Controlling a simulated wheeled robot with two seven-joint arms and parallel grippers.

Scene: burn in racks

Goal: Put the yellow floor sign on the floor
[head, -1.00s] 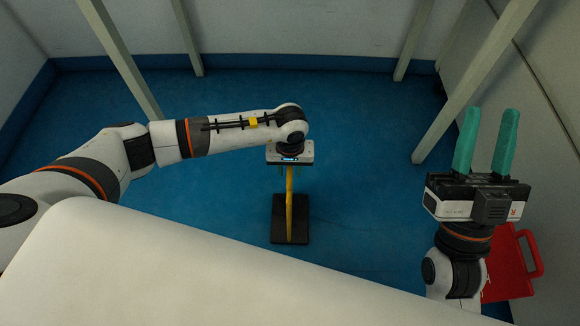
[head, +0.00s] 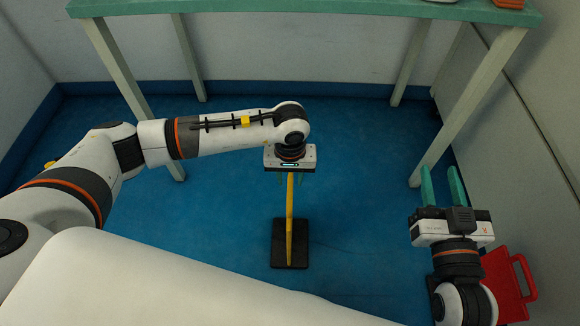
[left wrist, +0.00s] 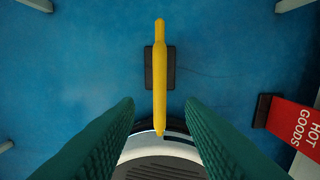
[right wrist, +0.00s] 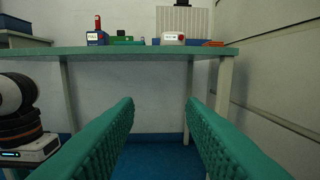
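The yellow floor sign (head: 289,215) stands upright, seen edge-on, with its black base (head: 290,258) on the blue floor. In the left wrist view the sign (left wrist: 160,65) runs down the middle, between the two green fingers. My left gripper (head: 290,178) points down at the sign's top and is open. Its fingers (left wrist: 158,104) stand apart on either side of the sign, with a visible gap to it. My right gripper (head: 441,186) is open and empty at the right, and its fingers (right wrist: 160,105) are wide apart in the right wrist view.
A green-topped table (head: 300,11) on pale legs stands behind the sign. A red sign reading HOT GOODS (left wrist: 297,128) is at the right, near my right arm. Blue floor around the sign is clear.

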